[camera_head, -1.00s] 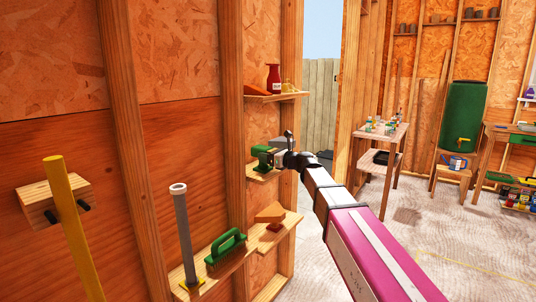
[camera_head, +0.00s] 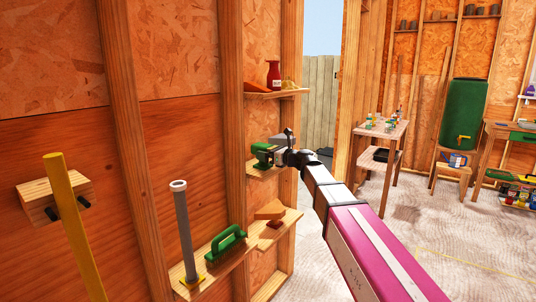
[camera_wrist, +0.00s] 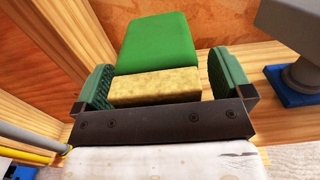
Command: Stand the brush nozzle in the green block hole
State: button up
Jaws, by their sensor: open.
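My gripper (camera_wrist: 162,78) is open, with its two green ridged fingers on either side of a green-topped piece (camera_wrist: 158,42) with a rough tan, sponge-like side. Narrow gaps show, and I see no hole in this piece. At the right of the wrist view, a grey piece with a wide head and narrower neck, likely the brush nozzle (camera_wrist: 297,70), stands upright in a blue block (camera_wrist: 292,97). In the head view my gripper (camera_head: 263,153) is at the small middle wall shelf. The arm end partly hides what stands there. A green block with a hole is not clearly visible.
A grey pipe (camera_head: 184,232) stands in a yellow block beside a green-handled brush (camera_head: 226,243) on a lower shelf. A red bottle (camera_head: 273,74) stands on the shelf above. Open floor and a bench (camera_head: 386,130) lie right.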

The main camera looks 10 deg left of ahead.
jog(key=v, duration=1)
jog(key=shift+s+d, duration=0.2)
jog(key=shift+d, duration=0.15)
jog(key=shift+f, duration=0.1)
jog(key=s+d+f+n+g+h, duration=0.1)
jog(key=s+d+f+n+h, duration=0.15)
jog(key=d+f+n, duration=0.4)
jog(key=s+d+f+n+g+h, duration=0.1)
jog(key=s+d+f+h, duration=0.15)
jog(key=f, duration=0.75)
jog(key=s+d+f+n+g+h, duration=0.1)
jog(key=s+d+f+n+h, duration=0.15)
jog(key=d+f+n, duration=0.4)
jog(key=s+d+f+n+g+h, duration=0.2)
jog(key=s+d+f+n+h, duration=0.2)
jog(key=s+d+f, duration=0.2)
jog(key=s+d+f+n+g+h, duration=0.1)
jog(key=s+d+f+n+h, duration=0.3)
jog(key=d+f, duration=0.6)
jog(key=shift+s+d+f+g+h, duration=0.35)
jog(key=shift+s+h, duration=0.2)
jog(key=shift+s, duration=0.5)
